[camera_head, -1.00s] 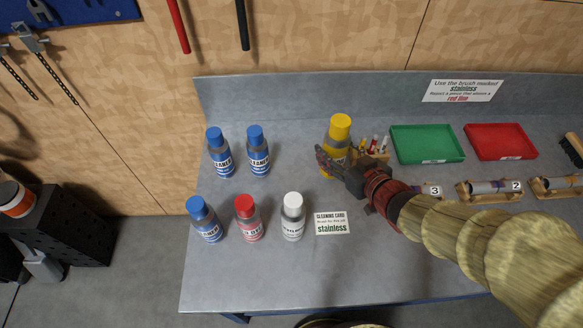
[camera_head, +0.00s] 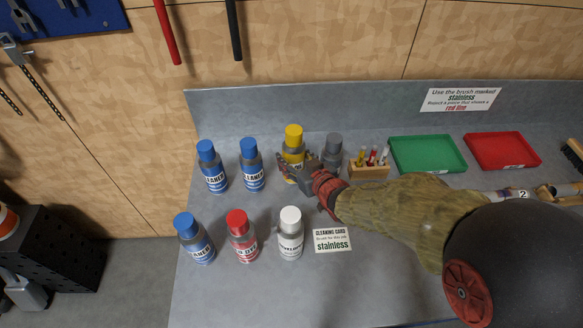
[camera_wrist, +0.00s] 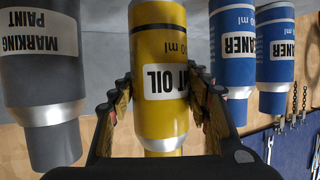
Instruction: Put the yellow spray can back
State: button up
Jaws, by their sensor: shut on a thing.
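The yellow spray can (camera_head: 293,139) is upright in the back row on the bench, between a blue-capped can and a grey can. My gripper (camera_head: 300,168) is closed around its body from the front right. In the wrist view the yellow can (camera_wrist: 160,55), with a label ending in "T OIL", sits between the two fingers of my gripper (camera_wrist: 160,112). The can's lower part is hidden by my gripper in the head view, so I cannot tell whether its base touches the bench.
Two blue cleaner cans (camera_head: 250,165) stand left of it, and the grey marking paint can (camera_head: 333,152) stands close on its right. A blue, a red (camera_head: 242,238) and a white can (camera_head: 290,234) stand in front. A brush holder (camera_head: 369,170) and green tray (camera_head: 428,154) lie right.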

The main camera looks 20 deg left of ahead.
jog(key=shift+w+a+f, duration=0.1)
jog(key=shift+a+f, duration=0.25)
jog(key=shift+f, duration=0.05)
jog(key=shift+w+a+f+b, duration=0.1)
jog(key=shift+f+b, duration=0.45)
jog(key=shift+f, duration=1.05)
jog(key=shift+f, duration=0.1)
jog(key=o, duration=1.4)
jog(key=shift+f, duration=0.1)
jog(key=shift+d+r, duration=0.2)
jog(key=shift+r, duration=0.15)
jog(key=p+v, duration=0.2)
jog(key=v, duration=0.9)
jog(key=shift+s+d, duration=0.2)
jog(key=shift+s, duration=0.15)
